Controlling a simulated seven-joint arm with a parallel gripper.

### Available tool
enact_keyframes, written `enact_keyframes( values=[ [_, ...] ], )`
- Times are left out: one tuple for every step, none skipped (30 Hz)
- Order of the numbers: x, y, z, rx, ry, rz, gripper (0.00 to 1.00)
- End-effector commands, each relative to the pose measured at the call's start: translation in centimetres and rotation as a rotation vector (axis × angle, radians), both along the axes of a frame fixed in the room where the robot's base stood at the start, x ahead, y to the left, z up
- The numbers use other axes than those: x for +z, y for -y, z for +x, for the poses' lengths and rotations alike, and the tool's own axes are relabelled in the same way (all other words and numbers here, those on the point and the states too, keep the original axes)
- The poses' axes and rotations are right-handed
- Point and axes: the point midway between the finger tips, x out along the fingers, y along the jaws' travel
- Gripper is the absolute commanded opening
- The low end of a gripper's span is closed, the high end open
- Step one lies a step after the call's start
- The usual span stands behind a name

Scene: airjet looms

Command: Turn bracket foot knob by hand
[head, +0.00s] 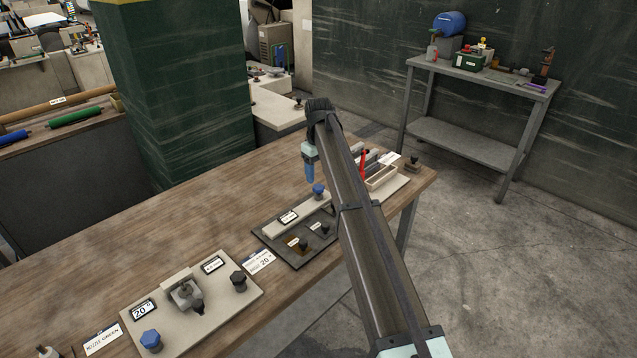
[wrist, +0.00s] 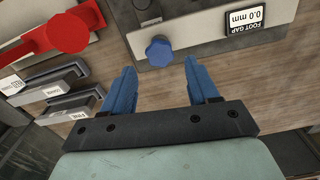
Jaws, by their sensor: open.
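A blue lobed knob (head: 319,190) sits at the far end of a light bar on a dark plate (head: 268,235). In the wrist view the knob (wrist: 159,51) is beside a label (wrist: 246,18) reading FOOT GAP 0.0 mm. My gripper (head: 310,175) points down, just above and left of this knob in the head view. In the wrist view my gripper (wrist: 160,78) is open and empty, its blue fingers spread wide. The knob shows just beyond the fingertips, roughly centred between them, and contact is not visible.
A beige plate (head: 218,310) nearer on the wooden table holds another blue knob (head: 151,340) and dark knobs. A red-handled tool (wrist: 68,34) and labelled grey blocks (wrist: 50,85) lie near the gripper. Open table (head: 210,215) lies to the left.

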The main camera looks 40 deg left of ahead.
Motion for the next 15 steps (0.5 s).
enact_keyframes(
  values=[
    [-0.6, 0.0, 0.0, 0.0, 0.0, -0.001, 0.6],
    [-0.9, 0.0, 0.0, 0.0, 0.0, -0.001, 0.6],
    [-1.3, 0.0, 0.0, -0.001, 0.0, -0.001, 0.6],
    [-1.6, 0.1, 0.0, -0.001, 0.0, -0.001, 0.6],
    [-1.8, 0.1, 0.0, -0.001, 0.0, -0.001, 0.6],
    [-2.2, 0.0, 0.0, -0.001, 0.0, -0.001, 0.6],
    [-2.4, 0.1, 0.0, -0.001, 0.0, -0.001, 0.6],
    [-2.7, 0.0, 0.0, -0.001, 0.0, 0.0, 0.6],
    [-3.1, 0.0, 0.0, -0.001, 0.0, 0.0, 0.6],
    [-3.3, 0.0, 0.0, -0.001, 0.0, 0.0, 0.6],
    [-3.6, 0.0, 0.0, -0.001, 0.0, 0.0, 0.6],
    [-3.9, 0.0, 0.0, -0.001, 0.0, 0.0, 0.6],
    [-4.1, 0.0, 0.0, -0.001, 0.0, -0.001, 0.6],
    [-4.4, 0.0, 0.0, -0.001, 0.0, -0.001, 0.6],
    [-4.7, 0.0, 0.0, -0.001, 0.0, -0.001, 0.6]
  ],
)
